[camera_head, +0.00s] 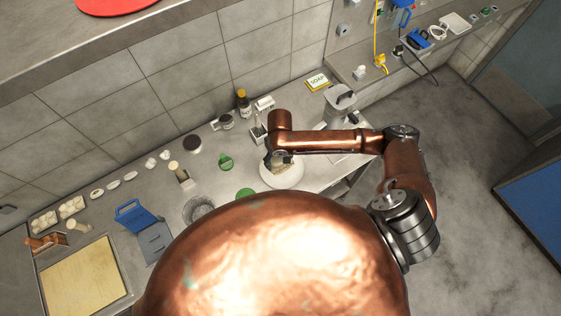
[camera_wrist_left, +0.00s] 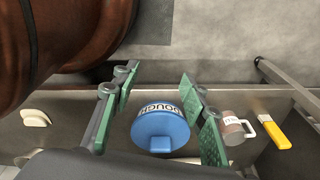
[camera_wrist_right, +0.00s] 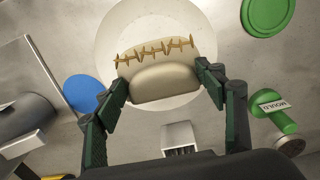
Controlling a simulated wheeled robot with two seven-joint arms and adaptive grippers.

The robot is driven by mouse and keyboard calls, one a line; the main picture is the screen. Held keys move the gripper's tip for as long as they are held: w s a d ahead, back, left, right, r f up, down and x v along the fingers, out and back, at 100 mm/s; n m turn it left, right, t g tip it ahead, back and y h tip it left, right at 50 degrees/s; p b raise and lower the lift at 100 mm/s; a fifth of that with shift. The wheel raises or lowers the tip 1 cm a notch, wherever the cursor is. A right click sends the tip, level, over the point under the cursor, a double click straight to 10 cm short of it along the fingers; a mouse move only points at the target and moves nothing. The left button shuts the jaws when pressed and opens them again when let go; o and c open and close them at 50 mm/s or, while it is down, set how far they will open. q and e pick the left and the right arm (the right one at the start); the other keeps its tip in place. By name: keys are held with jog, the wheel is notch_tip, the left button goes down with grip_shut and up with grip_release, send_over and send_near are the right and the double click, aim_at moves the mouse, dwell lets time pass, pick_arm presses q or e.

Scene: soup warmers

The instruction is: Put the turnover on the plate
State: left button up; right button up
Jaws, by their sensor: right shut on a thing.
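The turnover (camera_wrist_right: 160,60) is a pale folded pastry with a brown crimped edge. My right gripper (camera_wrist_right: 164,84) is shut on it, one finger at each end. The round white plate (camera_wrist_right: 116,32) lies behind the turnover in the right wrist view. I cannot tell whether the turnover touches it. In the head view the turnover (camera_head: 284,168) shows over the plate (camera_head: 269,181), partly covered by the right wrist. My left gripper (camera_wrist_left: 160,88) shows in the left wrist view with its green-padded fingers apart and nothing between them. It is hidden in the head view.
A green-handled mould (camera_wrist_right: 280,118) and a green disc (camera_wrist_right: 268,12) lie beside the plate. A blue disc (camera_wrist_right: 83,93) is on the other side. A blue tub marked dough (camera_wrist_left: 160,130) and a mug (camera_wrist_left: 233,128) show beyond the left fingers. A pale board (camera_head: 85,275) lies at left.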

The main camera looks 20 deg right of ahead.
aim_at(281, 159)
jog(key=f, duration=0.3)
jog(key=shift+w+d+f, duration=0.1)
jog(key=shift+d+f, duration=0.05)
jog(key=shift+d, duration=0.15)
jog(key=shift+f, duration=0.2)
pick_arm(q)
jog(key=shift+s+r, duration=0.15)
jog(key=shift+s, duration=0.75)
pick_arm(e)
jog(key=shift+f, duration=0.15)
jog(key=o, duration=1.1)
pick_arm(q)
jog(key=shift+w, duration=0.3)
pick_arm(e)
jog(key=shift+o, duration=0.3)
